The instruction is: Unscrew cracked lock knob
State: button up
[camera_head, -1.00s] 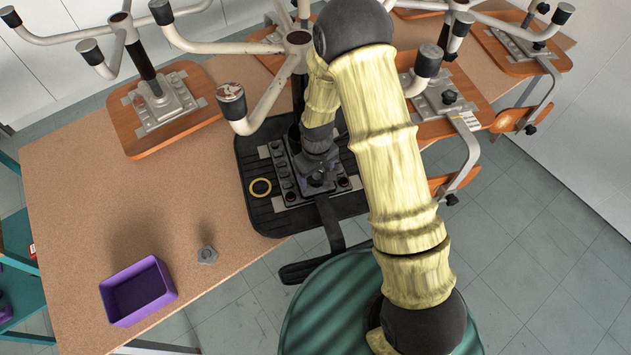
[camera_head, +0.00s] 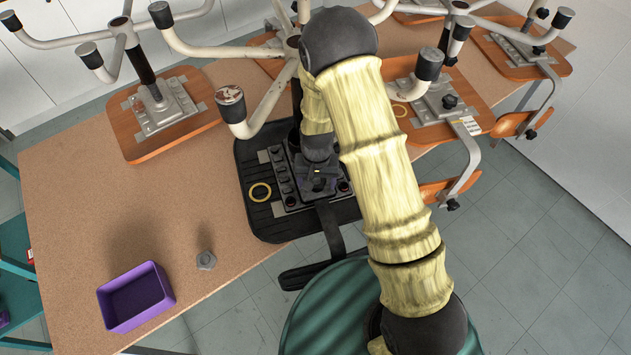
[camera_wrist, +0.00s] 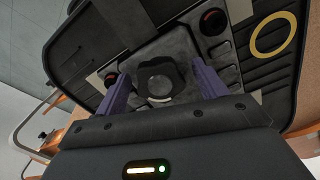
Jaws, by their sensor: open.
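A dark knob (camera_wrist: 158,80) with a round centre sits on the mechanism plate of the black upturned chair seat (camera_head: 265,222). In the wrist view it lies between the two purple fingers of my gripper (camera_wrist: 161,86), with a gap on each side. My gripper is open and does not visibly touch it. No crack on the knob can be made out. In the head view my gripper (camera_head: 320,184) is over the plate, and my arm covers part of the seat. A loose grey lobed knob (camera_head: 206,260) lies on the table.
A purple open bin (camera_head: 136,297) stands at the front left of the table (camera_head: 90,200). A yellow ring (camera_head: 259,192) lies on the black seat's left side. Upturned wooden seats (camera_head: 165,135) with raised metal legs stand behind and to the right. The table's left-middle area is clear.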

jog(key=m, duration=0.4)
jog(key=shift+m+p, duration=0.3)
jog(key=shift+p, duration=0.05)
